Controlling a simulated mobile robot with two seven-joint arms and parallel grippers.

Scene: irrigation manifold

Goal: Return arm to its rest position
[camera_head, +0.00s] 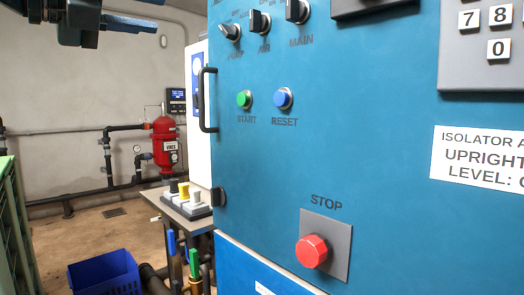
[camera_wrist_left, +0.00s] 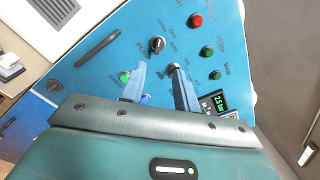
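My left gripper (camera_head: 158,14) is at the top left of the head view, with its dark body partly cut off by the frame edge. Its two blue fingers are apart and nothing is between them. In the left wrist view the fingers of the left gripper (camera_wrist_left: 158,68) are also apart, with the blue panel beyond them. The gripper appears clear of the panel (camera_head: 380,150), though the exact gap cannot be told. My right gripper is in neither view.
The panel carries a black handle (camera_head: 208,100), a green START button (camera_head: 243,99), a blue RESET button (camera_head: 283,98), a red STOP button (camera_head: 311,250) and several knobs. A small table (camera_head: 170,207), blue crate (camera_head: 104,275) and red tank (camera_head: 164,145) stand left.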

